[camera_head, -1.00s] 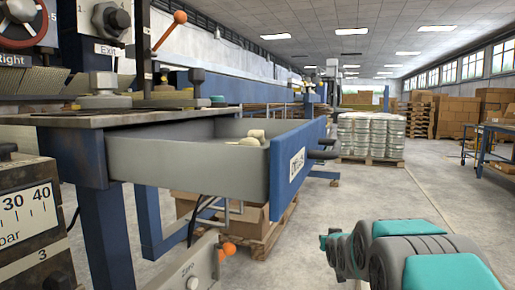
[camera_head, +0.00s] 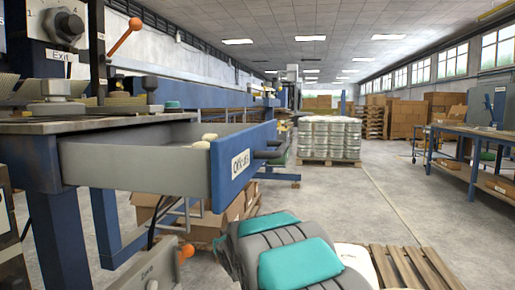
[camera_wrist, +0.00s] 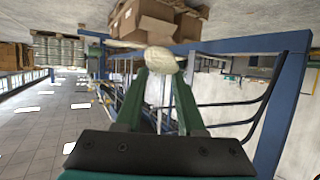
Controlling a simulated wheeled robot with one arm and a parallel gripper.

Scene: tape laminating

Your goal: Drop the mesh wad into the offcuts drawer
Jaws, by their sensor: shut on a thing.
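The mesh wad (camera_wrist: 161,60) is a pale cream lump between the green fingertips of my gripper (camera_wrist: 161,68) in the wrist view. My gripper is shut on it. The offcuts drawer (camera_head: 135,172) is pulled open at the left in the head view, with grey walls, a blue front and a white label. Pale lumps (camera_head: 206,140) show above its rim near the front end; most of its inside is hidden. My arm is at the bottom of the head view, right of and below the drawer; the gripper itself cannot be made out there.
A blue-framed bench (camera_head: 60,120) carries the drawer. Cardboard boxes (camera_head: 238,207) sit on a pallet below it. Another wooden pallet (camera_head: 415,268) lies at the lower right. A blue workbench (camera_head: 475,150) stands far right. The middle floor is open toward a wrapped stack (camera_head: 330,138).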

